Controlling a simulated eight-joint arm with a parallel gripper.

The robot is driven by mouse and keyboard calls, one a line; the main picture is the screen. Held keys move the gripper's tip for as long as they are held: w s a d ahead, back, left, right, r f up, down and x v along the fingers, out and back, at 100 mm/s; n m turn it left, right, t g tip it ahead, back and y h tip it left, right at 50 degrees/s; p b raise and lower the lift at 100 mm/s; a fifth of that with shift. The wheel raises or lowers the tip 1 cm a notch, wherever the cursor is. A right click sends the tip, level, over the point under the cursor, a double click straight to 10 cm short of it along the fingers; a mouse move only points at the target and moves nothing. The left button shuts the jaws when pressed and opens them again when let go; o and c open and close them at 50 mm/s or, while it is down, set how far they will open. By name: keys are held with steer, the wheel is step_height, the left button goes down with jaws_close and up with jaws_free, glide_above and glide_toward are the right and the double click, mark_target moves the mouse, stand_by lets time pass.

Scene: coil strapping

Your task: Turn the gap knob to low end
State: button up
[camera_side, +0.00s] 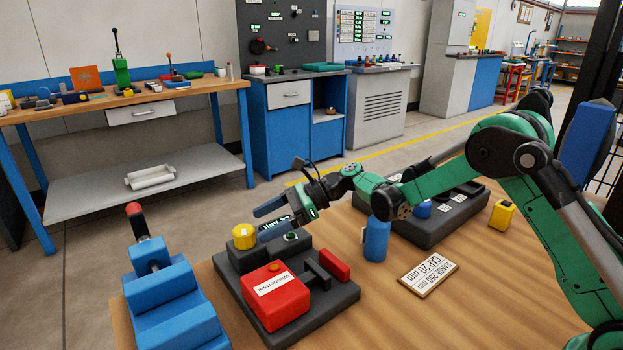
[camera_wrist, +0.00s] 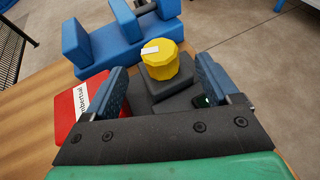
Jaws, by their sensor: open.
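The yellow knob (camera_side: 243,236) stands on a dark grey block at the back left of the dark device base (camera_side: 330,295). In the wrist view the yellow knob (camera_wrist: 167,66) is faceted, with a white mark on its top pointing left. My gripper (camera_side: 268,218) is open beside the knob, to its right in the side view. In the wrist view my gripper's (camera_wrist: 160,88) two blue fingers are spread, and the knob shows beyond and between them. I see no contact. A card (camera_side: 428,273) on the table reads "RANGE 250 mm" and "GAP 20 mm".
A red labelled box (camera_side: 275,300) sits on the base close to the knob. A blue clamp-like fixture (camera_side: 172,300) with a red-tipped lever stands left. A blue cylinder (camera_side: 376,239), a dark tray (camera_side: 440,225) and a yellow block (camera_side: 502,215) are to the right.

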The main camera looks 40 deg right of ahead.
mark_target(247, 228)
steer(key=x, duration=0.4)
steer(key=shift+a, duration=0.1)
jaws_close()
steer(key=n+g, duration=0.2)
steer(key=n+g+y, duration=0.1)
steer(key=n+g, duration=0.1)
steer(key=g, duration=0.1)
steer(key=shift+w+n, duration=0.2)
steer(key=shift+n, duration=0.1)
steer(key=shift+g, duration=0.3)
jaws_free()
steer(key=shift+v, duration=2.85)
